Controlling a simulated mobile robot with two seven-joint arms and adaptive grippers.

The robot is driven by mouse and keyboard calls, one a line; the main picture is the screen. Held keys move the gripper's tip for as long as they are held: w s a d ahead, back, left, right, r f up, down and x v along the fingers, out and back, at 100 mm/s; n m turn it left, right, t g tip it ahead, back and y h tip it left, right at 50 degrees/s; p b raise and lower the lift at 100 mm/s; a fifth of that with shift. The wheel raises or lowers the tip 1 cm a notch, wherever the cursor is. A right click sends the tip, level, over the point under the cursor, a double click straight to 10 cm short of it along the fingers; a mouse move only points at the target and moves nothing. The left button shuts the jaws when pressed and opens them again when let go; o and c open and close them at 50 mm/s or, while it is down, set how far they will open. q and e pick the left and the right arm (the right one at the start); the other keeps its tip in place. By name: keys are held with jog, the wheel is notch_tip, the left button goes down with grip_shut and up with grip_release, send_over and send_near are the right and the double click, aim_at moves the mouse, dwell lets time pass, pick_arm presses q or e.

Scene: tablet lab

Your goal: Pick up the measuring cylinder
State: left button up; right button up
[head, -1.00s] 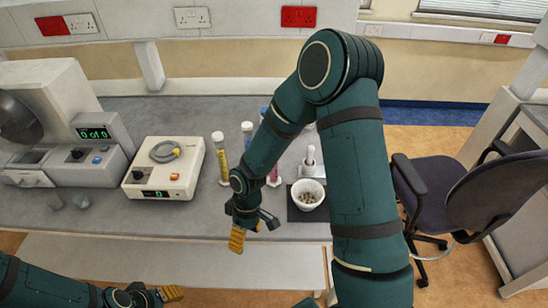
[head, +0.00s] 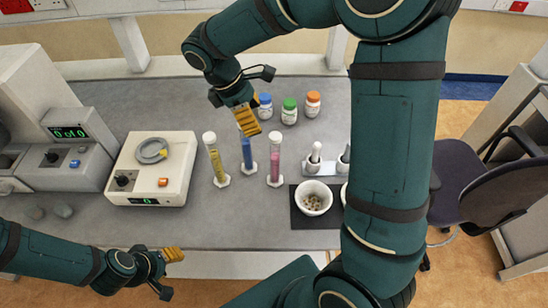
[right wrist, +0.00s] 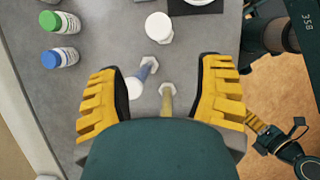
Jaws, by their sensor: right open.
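Three slim capped cylinders stand upright on the grey bench in the head view: yellow (head: 216,160), blue (head: 247,152) and pink (head: 275,160). Which one the task means, I cannot tell. My right gripper (head: 247,119) is above them, close over the top of the blue one, which it partly hides. In the right wrist view its yellow-padded fingers (right wrist: 160,98) are wide apart, with the blue cylinder (right wrist: 146,72) and the yellow cylinder (right wrist: 167,100) showing between them. My left gripper (head: 168,268) is low at the bench's front edge.
Behind stand bottles with blue (head: 265,106), green (head: 289,111) and orange (head: 312,104) caps. A white bowl (head: 313,198) on a dark mat and white pestles (head: 314,158) are at right. A beige device (head: 152,170) is left. The bench (head: 235,225) in front is clear.

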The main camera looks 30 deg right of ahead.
aim_at(273, 148)
jog(key=shift+x, duration=6.65)
jog(key=shift+a, duration=0.15)
grip_shut()
